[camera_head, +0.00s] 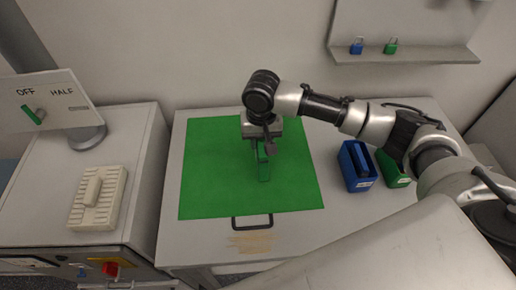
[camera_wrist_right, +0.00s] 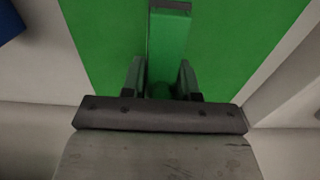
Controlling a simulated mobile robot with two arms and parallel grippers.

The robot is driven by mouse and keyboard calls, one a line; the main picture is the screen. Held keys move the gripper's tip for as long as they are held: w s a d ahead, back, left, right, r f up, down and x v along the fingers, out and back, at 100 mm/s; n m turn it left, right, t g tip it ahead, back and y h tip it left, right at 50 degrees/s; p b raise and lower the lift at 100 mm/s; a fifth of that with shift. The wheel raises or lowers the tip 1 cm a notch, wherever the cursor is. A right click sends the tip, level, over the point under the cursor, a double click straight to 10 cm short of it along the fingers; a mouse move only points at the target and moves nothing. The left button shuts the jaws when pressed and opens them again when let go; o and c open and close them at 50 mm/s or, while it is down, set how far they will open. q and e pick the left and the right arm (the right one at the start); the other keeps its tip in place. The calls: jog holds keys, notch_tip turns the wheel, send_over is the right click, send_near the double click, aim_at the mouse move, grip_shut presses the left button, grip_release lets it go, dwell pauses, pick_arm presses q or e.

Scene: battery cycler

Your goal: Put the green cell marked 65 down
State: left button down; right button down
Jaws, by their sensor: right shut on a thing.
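The green cell (camera_head: 264,167) is a narrow upright block over the green mat (camera_head: 210,180). My right gripper (camera_head: 262,146) reaches down over the mat and is shut on the cell. In the right wrist view the cell (camera_wrist_right: 169,38) stands between the two dark fingers of the right gripper (camera_wrist_right: 160,80), with green mat (camera_wrist_right: 230,40) on both sides. No number is legible on the cell. I cannot tell whether its lower end touches the mat. My left gripper is not in view.
Blue and green padlocks (camera_head: 390,47) sit on a wall shelf. A pale handled block (camera_head: 97,198) lies on the left cabinet, below an OFF/HALF panel (camera_head: 52,99). Most of the mat is clear.

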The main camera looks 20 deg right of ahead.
jog(key=shift+s+a+f, duration=0.3)
jog(key=shift+a, duration=0.2)
notch_tip(320, 180, down, 3)
jog(key=shift+d+p, duration=0.1)
jog(key=shift+p, duration=0.5)
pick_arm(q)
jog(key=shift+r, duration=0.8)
pick_arm(e)
jog(key=shift+f, duration=0.45)
jog(key=c, duration=0.8)
grip_release()
jog(key=shift+f, duration=0.1)
jog(key=shift+c, duration=0.2)
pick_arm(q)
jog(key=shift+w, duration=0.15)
pick_arm(e)
notch_tip(320, 180, up, 12)
jog(key=b, duration=0.2)
jog(key=shift+b, duration=0.3)
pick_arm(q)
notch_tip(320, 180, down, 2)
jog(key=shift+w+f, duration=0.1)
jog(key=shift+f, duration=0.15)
